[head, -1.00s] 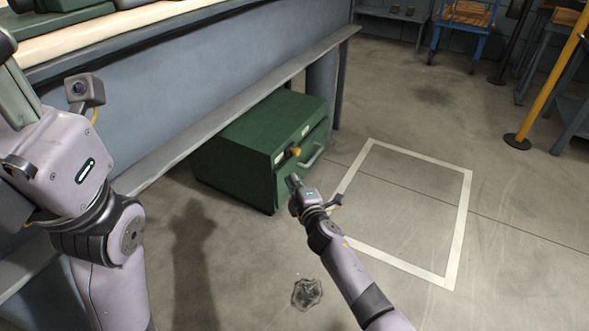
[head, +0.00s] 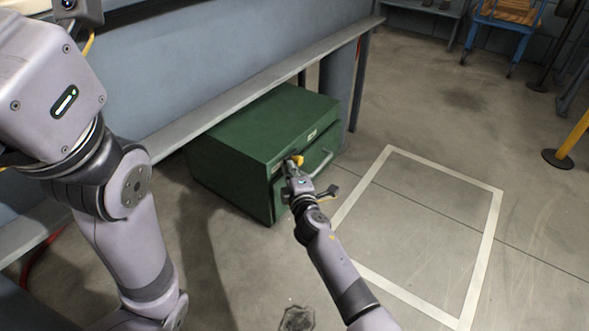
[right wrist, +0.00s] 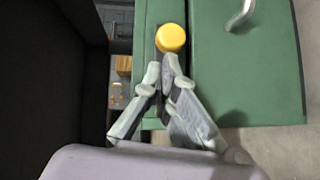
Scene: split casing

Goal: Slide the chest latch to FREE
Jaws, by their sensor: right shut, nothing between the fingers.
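The green chest (head: 262,140) stands on the floor, partly under the bench. Its front also fills much of the right wrist view (right wrist: 250,85). The latch is a yellow knob (head: 298,159) on the chest's front, next to a dark slot; it shows as a yellow disc in the right wrist view (right wrist: 171,38). My right gripper (head: 291,166) is at the chest's front, its fingertips (right wrist: 163,65) closed together and empty, right beside the knob. I cannot tell whether they touch it. Any FREE marking is too small to read. My left arm is at the left, its fingers outside the picture.
A silver handle (head: 322,163) sticks out of the chest's front beside the knob. The bench's lower rail (head: 240,95) runs above the chest. A white taped rectangle (head: 492,235) marks clear floor at the right. A yellow post (head: 575,140) stands farther right.

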